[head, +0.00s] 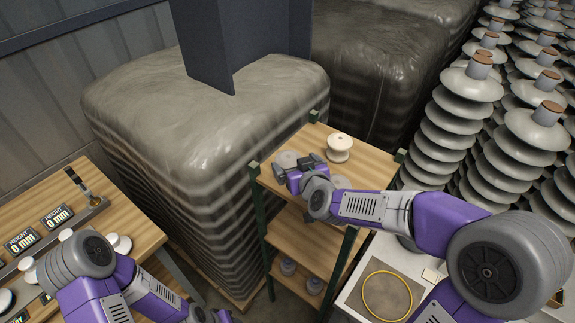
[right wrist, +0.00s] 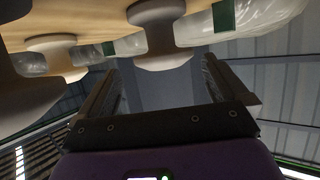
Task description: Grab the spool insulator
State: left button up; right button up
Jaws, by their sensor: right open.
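A cream spool insulator (head: 340,147) stands upright on the top board of a wooden shelf rack (head: 318,137) in the head view. A greyer insulator (head: 287,160) stands to its left, partly hidden by my right gripper (head: 288,178). That gripper reaches over the shelf's top from the right. In the right wrist view its two fingers are apart with nothing between them, and the gripper (right wrist: 160,66) points toward a pale spool (right wrist: 158,35) just beyond and above the tips. Two more pale spools show at left in that view. My left arm is at lower left; its gripper is out of frame.
Lower shelf boards hold more insulators (head: 288,266). A wrapped pallet (head: 200,110) stands behind left, tall insulator stacks (head: 460,110) at right. A table (head: 130,222) with height displays (head: 57,216) is at left. A yellow ring (head: 387,295) lies on a pale surface at lower right.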

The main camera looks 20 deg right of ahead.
aim_at(291, 162)
jog(key=x, duration=0.5)
jog(key=shift+a+f, duration=0.15)
jog(key=shift+a, duration=0.15)
jog(key=shift+c, duration=1.1)
jog(key=c, duration=1)
jog(key=shift+r, duration=0.2)
